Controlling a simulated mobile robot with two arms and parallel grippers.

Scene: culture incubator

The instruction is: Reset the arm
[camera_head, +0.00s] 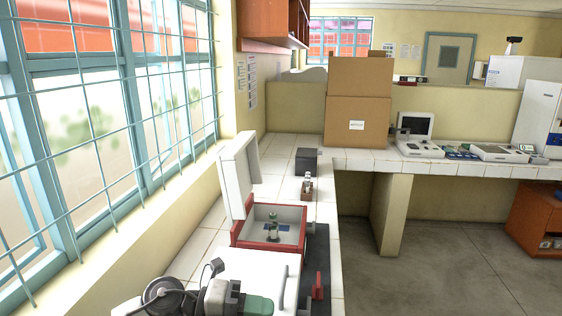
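Neither of my grippers can be made out in the head view, and no arm of mine is clearly seen. A red and white box (292,212), which looks like the incubator, stands on the tiled bench with its white lid (237,180) raised on the left.
A machine with a green cylinder (258,305) and a dark hose stands at the bottom edge. A dark box (306,161) and a small device (307,187) sit farther back. Stacked cardboard boxes (357,104) fill the corner. Open floor (440,265) lies to the right.

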